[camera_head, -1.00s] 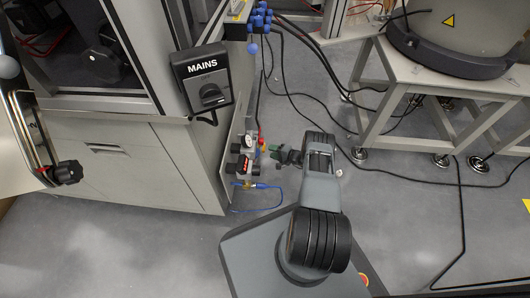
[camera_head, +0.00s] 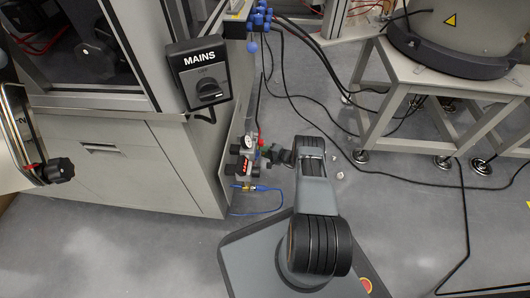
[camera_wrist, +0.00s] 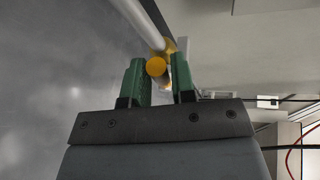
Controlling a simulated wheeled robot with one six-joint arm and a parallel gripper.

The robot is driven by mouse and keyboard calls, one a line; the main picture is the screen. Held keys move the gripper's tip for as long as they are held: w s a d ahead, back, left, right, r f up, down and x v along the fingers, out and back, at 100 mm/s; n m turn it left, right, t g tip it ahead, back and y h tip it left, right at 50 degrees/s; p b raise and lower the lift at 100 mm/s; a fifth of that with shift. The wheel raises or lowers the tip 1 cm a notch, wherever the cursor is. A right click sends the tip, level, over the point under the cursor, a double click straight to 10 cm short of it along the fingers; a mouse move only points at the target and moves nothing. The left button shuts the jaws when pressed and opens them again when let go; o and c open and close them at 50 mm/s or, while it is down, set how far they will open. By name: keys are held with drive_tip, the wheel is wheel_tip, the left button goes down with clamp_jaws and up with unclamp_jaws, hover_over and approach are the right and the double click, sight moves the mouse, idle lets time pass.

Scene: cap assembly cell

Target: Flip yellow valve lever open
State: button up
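The yellow valve lever (camera_wrist: 156,66) shows in the wrist view as a round yellow end beside a pale pipe. It lies between the green fingertips of my gripper (camera_wrist: 159,70). The fingers stand apart on either side of it, with little room; I cannot tell whether they touch it. In the head view my gripper (camera_head: 273,153) is right beside the valve assembly (camera_head: 244,166) on the cabinet's side. The lever cannot be made out clearly there, close to my gripper.
The grey cabinet (camera_head: 120,160) with the MAINS switch (camera_head: 200,75) stands at left. A blue hose (camera_head: 262,188) hangs below the valves. Black cables (camera_head: 320,125) run over the floor to a metal stand (camera_head: 390,80) at right.

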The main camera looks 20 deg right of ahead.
clamp_jaws()
drive_tip(key=shift+f+n+t, duration=0.5)
drive_tip(key=shift+n+t, duration=0.2)
drive_tip(key=shift+n, duration=0.3)
drive_tip(key=shift+o, duration=1.8)
unclamp_jaws()
drive_tip(key=shift+s, duration=0.1)
drive_tip(key=p+v, duration=0.4)
drive_tip(key=v, duration=0.9)
drive_tip(key=shift+s+d+p, duration=0.2)
drive_tip(key=shift+s+p, duration=0.1)
drive_tip(key=shift+p, duration=0.05)
